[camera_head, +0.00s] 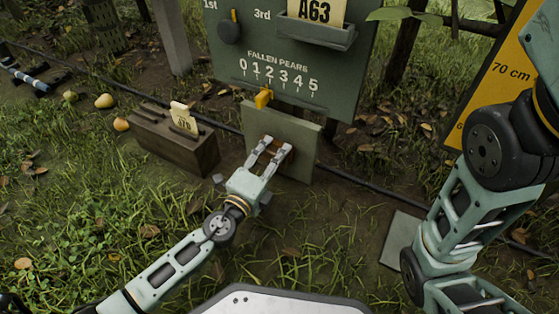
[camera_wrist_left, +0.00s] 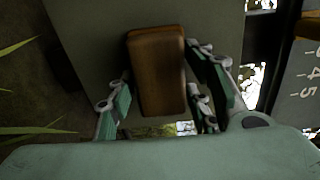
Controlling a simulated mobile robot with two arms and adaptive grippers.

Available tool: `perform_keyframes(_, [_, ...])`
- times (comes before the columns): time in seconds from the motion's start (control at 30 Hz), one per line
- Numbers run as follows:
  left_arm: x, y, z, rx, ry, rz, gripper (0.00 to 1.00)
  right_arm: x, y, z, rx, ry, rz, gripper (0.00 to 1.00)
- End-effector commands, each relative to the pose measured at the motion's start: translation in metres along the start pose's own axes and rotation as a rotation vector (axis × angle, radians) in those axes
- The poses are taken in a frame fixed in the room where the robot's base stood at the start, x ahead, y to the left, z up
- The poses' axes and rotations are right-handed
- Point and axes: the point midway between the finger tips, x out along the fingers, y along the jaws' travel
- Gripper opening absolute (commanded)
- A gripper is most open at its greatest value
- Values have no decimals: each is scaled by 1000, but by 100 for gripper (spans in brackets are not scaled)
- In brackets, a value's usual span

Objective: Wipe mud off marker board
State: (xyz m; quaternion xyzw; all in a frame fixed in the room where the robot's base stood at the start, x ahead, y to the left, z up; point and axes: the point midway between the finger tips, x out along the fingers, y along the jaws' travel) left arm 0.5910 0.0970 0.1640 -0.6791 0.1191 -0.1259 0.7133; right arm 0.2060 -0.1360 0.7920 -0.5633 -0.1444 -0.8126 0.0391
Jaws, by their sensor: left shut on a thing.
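The marker board (camera_head: 304,150) is a plain grey-green panel standing below the large pear sign in the head view. It also fills the upper middle of the left wrist view (camera_wrist_left: 90,30). My left gripper (camera_head: 275,146) is in front of the board, shut on a brown wooden block (camera_wrist_left: 157,70). The block lies upright between the fingers in the wrist view, close against the board; I cannot tell whether it touches. Its face toward the board is hidden. I see no clear mud on the visible board. My right gripper is out of view.
The dark green sign (camera_head: 290,75) stands above, with a yellow slider (camera_head: 263,98) on its scale. A wooden box (camera_head: 172,145) with a label card stands left of the board. A dark hose runs behind. A yellow sign (camera_head: 490,75) is at right. Grass lies in front.

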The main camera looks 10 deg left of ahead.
Motion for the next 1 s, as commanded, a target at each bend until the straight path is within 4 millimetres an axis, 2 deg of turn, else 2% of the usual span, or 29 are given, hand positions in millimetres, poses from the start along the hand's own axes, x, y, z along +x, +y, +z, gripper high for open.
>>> perform_keyframes(0.2, [-1, 1, 20, 3, 0, 0, 18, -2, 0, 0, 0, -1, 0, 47])
perform_keyframes(0.43, [-1, 2, 31, 2, -1, 0, 18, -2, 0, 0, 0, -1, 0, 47])
perform_keyframes(0.8, [2, 3, 62, 4, 0, 0, 18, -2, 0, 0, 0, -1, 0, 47])
perform_keyframes(1.0, [2, 2, 66, -1, -2, -2, 18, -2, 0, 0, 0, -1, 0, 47])
